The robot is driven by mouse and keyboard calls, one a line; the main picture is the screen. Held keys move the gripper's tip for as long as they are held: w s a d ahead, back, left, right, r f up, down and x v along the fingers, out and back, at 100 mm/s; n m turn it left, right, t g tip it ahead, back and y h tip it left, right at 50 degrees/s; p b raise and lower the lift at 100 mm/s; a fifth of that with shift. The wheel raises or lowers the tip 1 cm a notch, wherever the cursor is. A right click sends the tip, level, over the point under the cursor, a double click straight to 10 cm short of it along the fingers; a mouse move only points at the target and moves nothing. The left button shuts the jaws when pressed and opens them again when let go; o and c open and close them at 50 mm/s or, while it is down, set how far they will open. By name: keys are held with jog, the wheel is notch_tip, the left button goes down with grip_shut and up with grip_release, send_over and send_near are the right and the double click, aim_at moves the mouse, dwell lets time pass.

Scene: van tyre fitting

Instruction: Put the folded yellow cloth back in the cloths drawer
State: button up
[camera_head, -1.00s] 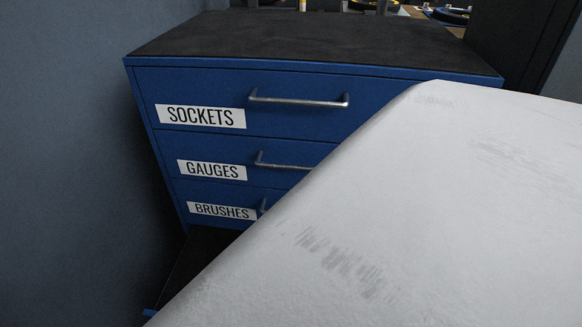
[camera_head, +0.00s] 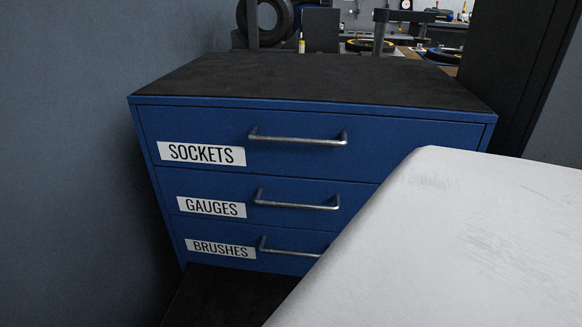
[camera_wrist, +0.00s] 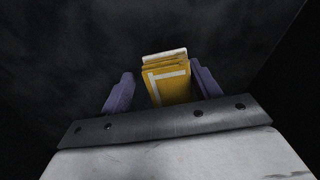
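The folded yellow cloth (camera_wrist: 168,88), with white edging and a white stripe, shows in the wrist view between the two purple fingers of my gripper (camera_wrist: 163,78). In the head view my white arm covers the lower right, and the gripper and cloth are out of sight. A blue drawer cabinet (camera_head: 365,156) stands ahead, with closed drawers labelled SOCKETS (camera_head: 201,154), GAUGES (camera_head: 211,207) and BRUSHES (camera_head: 221,249). No cloths label is visible.
The cabinet has a bare black top (camera_head: 310,80). A dark flat surface (camera_head: 215,298) shows below the BRUSHES drawer; I cannot tell what it is. A blue-grey wall (camera_head: 65,160) is close on the left. A tyre (camera_head: 268,18) and a bench with tools are behind.

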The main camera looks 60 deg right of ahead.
jog(key=shift+s+a+f, duration=0.2)
jog(key=shift+s+f, duration=0.2)
jog(key=shift+f, duration=0.05)
jog(key=shift+r, duration=0.3)
notch_tip(320, 180, up, 13)
jog(key=p, duration=0.3)
jog(key=shift+w+f+p, duration=0.15)
jog(key=shift+p, duration=0.2)
